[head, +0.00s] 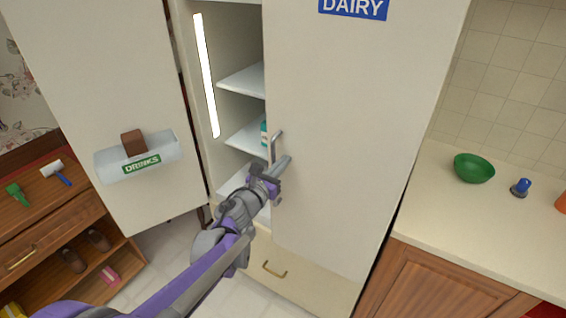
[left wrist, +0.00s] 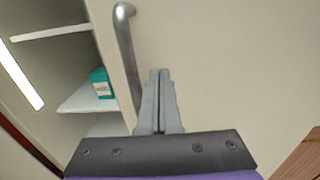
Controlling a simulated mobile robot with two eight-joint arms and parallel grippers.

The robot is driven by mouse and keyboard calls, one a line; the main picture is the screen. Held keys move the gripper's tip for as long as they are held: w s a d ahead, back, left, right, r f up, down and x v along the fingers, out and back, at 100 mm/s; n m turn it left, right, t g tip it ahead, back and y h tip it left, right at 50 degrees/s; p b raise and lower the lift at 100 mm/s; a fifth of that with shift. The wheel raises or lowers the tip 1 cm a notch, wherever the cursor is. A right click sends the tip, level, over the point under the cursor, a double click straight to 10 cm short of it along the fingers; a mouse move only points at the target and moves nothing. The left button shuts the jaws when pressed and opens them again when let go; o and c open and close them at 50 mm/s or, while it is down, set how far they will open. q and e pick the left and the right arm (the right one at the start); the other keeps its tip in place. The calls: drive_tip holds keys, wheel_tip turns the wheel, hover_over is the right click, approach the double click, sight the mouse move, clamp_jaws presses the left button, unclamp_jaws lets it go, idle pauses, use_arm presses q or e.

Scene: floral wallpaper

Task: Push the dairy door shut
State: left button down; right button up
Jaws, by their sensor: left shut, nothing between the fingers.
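The dairy door (head: 350,120) is the cream right-hand door of the tall cabinet, with a blue DAIRY label at its top. I cannot tell whether it is fully flush with the cabinet. Its metal bar handle (head: 273,147) is near its left edge; the handle also shows in the left wrist view (left wrist: 127,50). My left gripper (head: 285,162) is shut and empty, its tips at the door's face just right of the handle. In the left wrist view its closed fingers (left wrist: 160,75) point at the door panel; contact is unclear. My right gripper is out of view.
The drinks door (head: 100,60), with a bin labelled DRINKS (head: 135,160), stands wide open at left. White shelves (head: 243,80) hold a teal carton (left wrist: 101,84). A drawer (head: 300,278) is below. A counter (head: 440,210) with a green bowl (head: 474,168) stands right.

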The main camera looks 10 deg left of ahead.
use_arm(q)
drive_tip(key=shift+w+d+r+m+h, duration=0.1)
drive_tip(key=shift+w+r+m+h, duration=0.15)
drive_tip(key=shift+w, duration=0.2)
drive_tip(key=shift+w+r+m+h, duration=0.1)
drive_tip(key=shift+w+h, duration=0.25)
drive_tip(key=shift+w, duration=0.1)
